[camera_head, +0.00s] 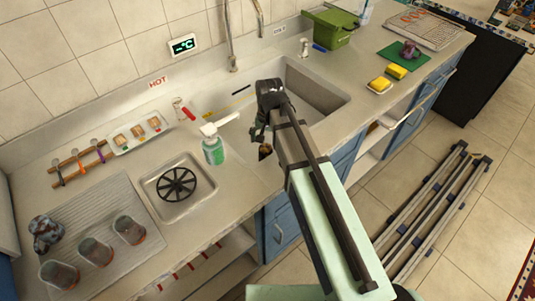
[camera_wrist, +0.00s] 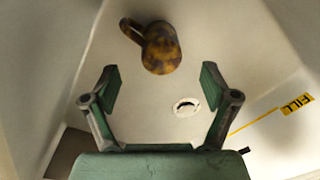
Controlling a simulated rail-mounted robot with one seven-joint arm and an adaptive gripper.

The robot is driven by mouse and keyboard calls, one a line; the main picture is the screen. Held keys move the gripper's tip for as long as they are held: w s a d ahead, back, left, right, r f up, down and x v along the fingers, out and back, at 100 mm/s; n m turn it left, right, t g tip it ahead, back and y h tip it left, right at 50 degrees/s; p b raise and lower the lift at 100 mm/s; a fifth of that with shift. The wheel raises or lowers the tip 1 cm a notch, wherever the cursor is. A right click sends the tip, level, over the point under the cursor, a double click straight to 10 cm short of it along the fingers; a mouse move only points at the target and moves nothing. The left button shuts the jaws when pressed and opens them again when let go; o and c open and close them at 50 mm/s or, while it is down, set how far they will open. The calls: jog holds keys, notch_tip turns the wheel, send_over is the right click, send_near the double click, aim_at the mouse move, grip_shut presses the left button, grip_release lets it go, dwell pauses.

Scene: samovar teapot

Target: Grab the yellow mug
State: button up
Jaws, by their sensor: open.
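The yellow mug (camera_wrist: 163,50), mottled with brown, lies in the white sink in the wrist view, with its handle toward the upper left. My gripper (camera_wrist: 160,80) is open and empty, its two fingers spread wide. The mug appears just beyond the fingertips, roughly centred between them, with no visible contact. In the head view my gripper (camera_head: 262,132) hangs over the front left part of the sink (camera_head: 318,92). A small brownish patch shows beside it there; I cannot tell whether that is the mug.
A round drain (camera_wrist: 186,106) and a yellow line with a FILL label (camera_wrist: 296,104) mark the sink. Sink walls rise around the mug. A green soap bottle (camera_head: 213,148) stands left of my gripper.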

aim_at(266, 148)
jog(key=shift+w+a+f+p, duration=0.1)
jog(key=shift+f+p, duration=0.2)
jog(key=shift+f, duration=1.4)
jog(key=shift+w+a+f+p, duration=0.1)
jog(key=shift+f+p, duration=0.2)
jog(key=shift+f, duration=1.4)
jog(key=shift+c, duration=0.4)
jog(key=shift+d, duration=0.1)
jog(key=c, duration=1.3)
